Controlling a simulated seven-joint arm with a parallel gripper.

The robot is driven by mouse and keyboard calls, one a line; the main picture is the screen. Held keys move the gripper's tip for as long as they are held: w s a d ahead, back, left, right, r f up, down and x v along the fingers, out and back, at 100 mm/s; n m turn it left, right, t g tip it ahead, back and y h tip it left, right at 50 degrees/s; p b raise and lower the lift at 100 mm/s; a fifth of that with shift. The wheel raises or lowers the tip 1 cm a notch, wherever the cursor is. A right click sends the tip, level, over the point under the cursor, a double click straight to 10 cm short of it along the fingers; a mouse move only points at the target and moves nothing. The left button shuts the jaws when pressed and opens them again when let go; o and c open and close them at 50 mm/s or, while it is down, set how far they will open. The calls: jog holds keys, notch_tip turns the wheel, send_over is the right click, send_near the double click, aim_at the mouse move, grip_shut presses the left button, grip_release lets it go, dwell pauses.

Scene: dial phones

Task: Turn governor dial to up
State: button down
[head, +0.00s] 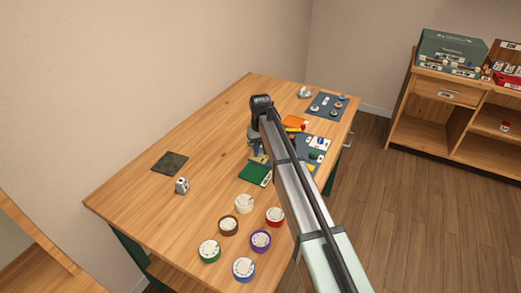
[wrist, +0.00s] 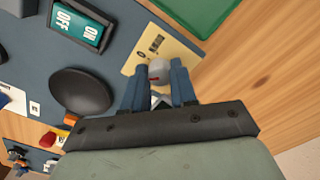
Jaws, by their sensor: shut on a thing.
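The governor dial (wrist: 159,68) seems to be the small grey knob with a short red mark, on a pale yellow plate (wrist: 188,55) in the wrist view. The plate carries small dark markings, too small to read. My gripper (wrist: 158,76) has its blue fingers on either side of the knob and is shut on it. The lower part of the knob is hidden between the fingers. In the head view my gripper (head: 257,148) is low over the table, and my arm hides most of the plate.
Beside the plate are an ON/OFF rocker switch (wrist: 80,27), a black round knob (wrist: 80,92) and a green board (wrist: 195,12). Several coloured round dials, such as a red one (head: 275,217), stand at the table's near end. The table's left side is mostly bare.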

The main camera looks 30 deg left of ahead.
aim_at(261, 151)
jog(key=c, duration=0.9)
grip_release()
jog(key=shift+r, duration=0.1)
notch_tip(261, 151, up, 14)
jog(key=shift+f, duration=0.2)
jog(key=shift+w, duration=0.1)
